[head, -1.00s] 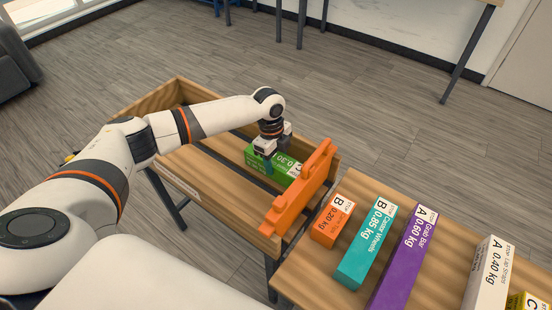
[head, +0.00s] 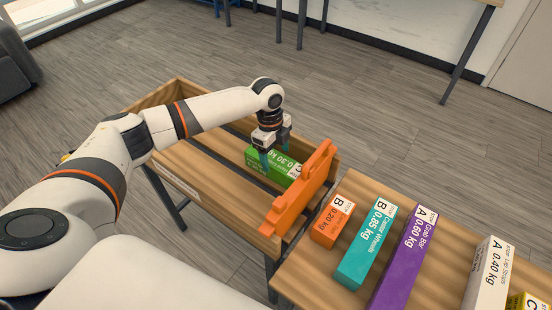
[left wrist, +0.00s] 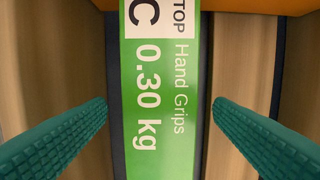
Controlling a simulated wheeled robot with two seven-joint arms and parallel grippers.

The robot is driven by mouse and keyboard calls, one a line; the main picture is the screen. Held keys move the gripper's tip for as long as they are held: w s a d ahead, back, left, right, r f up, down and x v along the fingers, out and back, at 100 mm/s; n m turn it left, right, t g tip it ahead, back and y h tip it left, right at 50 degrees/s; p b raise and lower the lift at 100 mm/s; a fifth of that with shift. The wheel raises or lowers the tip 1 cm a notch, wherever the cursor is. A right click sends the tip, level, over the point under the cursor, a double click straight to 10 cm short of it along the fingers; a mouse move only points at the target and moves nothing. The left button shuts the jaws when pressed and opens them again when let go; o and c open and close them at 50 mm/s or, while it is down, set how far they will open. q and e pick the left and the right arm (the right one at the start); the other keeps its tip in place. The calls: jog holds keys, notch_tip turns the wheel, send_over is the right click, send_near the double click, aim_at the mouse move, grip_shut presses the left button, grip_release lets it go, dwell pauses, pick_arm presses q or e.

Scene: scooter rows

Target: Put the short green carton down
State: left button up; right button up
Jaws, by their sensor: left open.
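The short green carton (head: 272,165) lies in the wooden tray (head: 185,172) in the head view, its end close to the orange divider (head: 302,190). In the left wrist view the green carton (left wrist: 160,95) shows its top, marked C, Hand Grips and 0.30 kg. My left gripper (head: 274,150) is over the carton. Its two teal fingers stand apart on either side of the carton with a gap on each side, so it is open. The carton's far side is partly hidden by the gripper in the head view. My right gripper is not in view.
A second wooden table (head: 430,262) at the right holds an orange carton (head: 332,222), a teal carton (head: 367,245), a purple carton (head: 404,262), a white carton (head: 487,275) and a yellow one (head: 525,302). The tray's left part is bare.

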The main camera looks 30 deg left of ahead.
aim_at(272, 157)
pick_arm(q)
notch_tip(272, 157, up, 9)
jog(key=a, duration=0.1)
jog(key=shift+r, duration=0.15)
jog(key=shift+a, duration=0.1)
dwell(0.3)
